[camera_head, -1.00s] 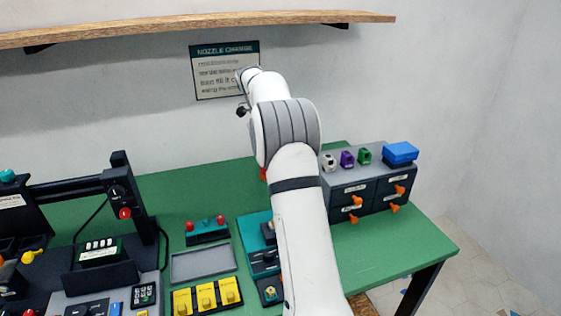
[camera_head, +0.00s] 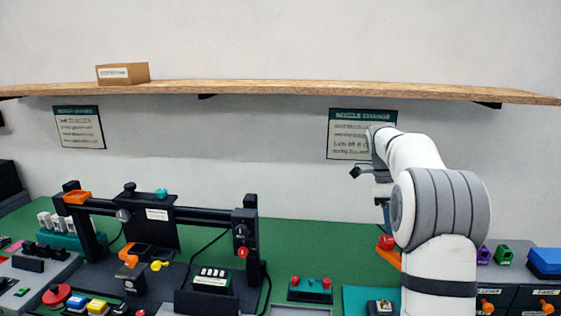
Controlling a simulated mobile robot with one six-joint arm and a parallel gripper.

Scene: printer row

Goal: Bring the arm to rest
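My white and grey arm rises at the right of the head view and bends at a large grey joint. Its far end reaches toward the wall, in front of the nozzle change sign. My gripper (camera_head: 385,215) hangs down there, mostly hidden behind the arm, and its fingers cannot be made out clearly. A red and orange thing (camera_head: 387,243) shows just below it. I cannot tell whether the gripper touches or holds it.
A printer with a dark gantry (camera_head: 185,213) stands at left on the green bench (camera_head: 335,236). Drawers with orange handles and a blue box (camera_head: 545,261) are at right. A wooden shelf (camera_head: 300,89) runs above, carrying a cardboard box (camera_head: 123,73). Bare bench lies behind the printer.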

